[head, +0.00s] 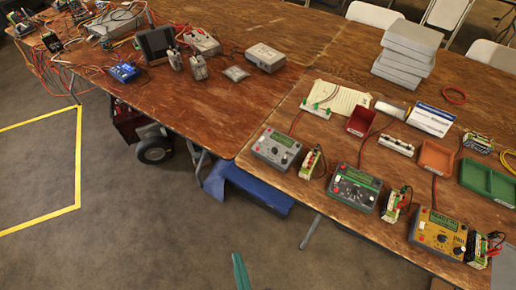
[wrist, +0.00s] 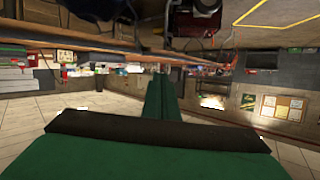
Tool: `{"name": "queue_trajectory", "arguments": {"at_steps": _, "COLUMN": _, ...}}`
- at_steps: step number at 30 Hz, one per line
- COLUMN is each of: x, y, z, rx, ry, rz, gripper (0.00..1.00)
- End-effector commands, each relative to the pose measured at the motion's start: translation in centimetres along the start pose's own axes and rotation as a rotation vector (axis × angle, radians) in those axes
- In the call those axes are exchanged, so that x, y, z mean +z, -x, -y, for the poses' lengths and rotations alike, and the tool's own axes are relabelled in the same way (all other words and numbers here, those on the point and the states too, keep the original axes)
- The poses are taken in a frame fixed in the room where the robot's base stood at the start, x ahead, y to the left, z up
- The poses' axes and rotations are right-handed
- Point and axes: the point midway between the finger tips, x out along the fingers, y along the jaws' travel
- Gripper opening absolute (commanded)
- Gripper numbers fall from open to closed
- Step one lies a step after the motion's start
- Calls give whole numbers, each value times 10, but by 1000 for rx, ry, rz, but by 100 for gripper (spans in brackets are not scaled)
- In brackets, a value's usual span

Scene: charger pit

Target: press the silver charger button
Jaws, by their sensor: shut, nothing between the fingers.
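The silver charger (head: 275,148) lies on the right-hand wooden table in the head view, near its front left corner. It has a greenish display and a round dark dial; its button is too small to tell apart. A grey charger with a green panel (head: 353,189) and a yellow charger (head: 437,232) stand to its right along the same edge. My green gripper (head: 240,262) shows at the bottom of the head view, in front of the table edge and apart from the chargers. In the wrist view its fingers (wrist: 161,80) are together and empty. I cannot make out the silver charger in the wrist view.
Battery packs (head: 312,162) on red leads stand beside the chargers. Red trays (head: 361,121), a green tray (head: 489,181) and stacked grey boxes (head: 407,52) are farther back. A blue box (head: 250,190) is under the table edge.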

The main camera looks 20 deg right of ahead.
Motion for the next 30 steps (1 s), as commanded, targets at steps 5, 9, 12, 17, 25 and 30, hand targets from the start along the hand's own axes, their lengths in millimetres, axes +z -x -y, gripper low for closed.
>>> {"name": "queue_trajectory", "arguments": {"at_steps": 5, "x": -1, "y": -65, "z": -13, "rx": 43, "ry": -82, "rz": 31, "gripper": 0}}
{"name": "queue_trajectory", "arguments": {"at_steps": 9, "x": -7, "y": -112, "z": -25, "rx": 81, "ry": -150, "rz": 60, "gripper": 0}}
{"name": "queue_trajectory", "arguments": {"at_steps": 12, "x": -16, "y": -145, "z": -34, "rx": 111, "ry": -200, "rz": 79, "gripper": 0}}
{"name": "queue_trajectory", "arguments": {"at_steps": 17, "x": -39, "y": -194, "z": -52, "rx": 162, "ry": -283, "rz": 108, "gripper": 0}}
{"name": "queue_trajectory", "arguments": {"at_steps": 25, "x": -97, "y": -264, "z": -85, "rx": 253, "ry": -435, "rz": 147, "gripper": 0}}
{"name": "queue_trajectory", "arguments": {"at_steps": 30, "x": -145, "y": -296, "z": -106, "rx": 313, "ry": -536, "rz": 164, "gripper": 0}}
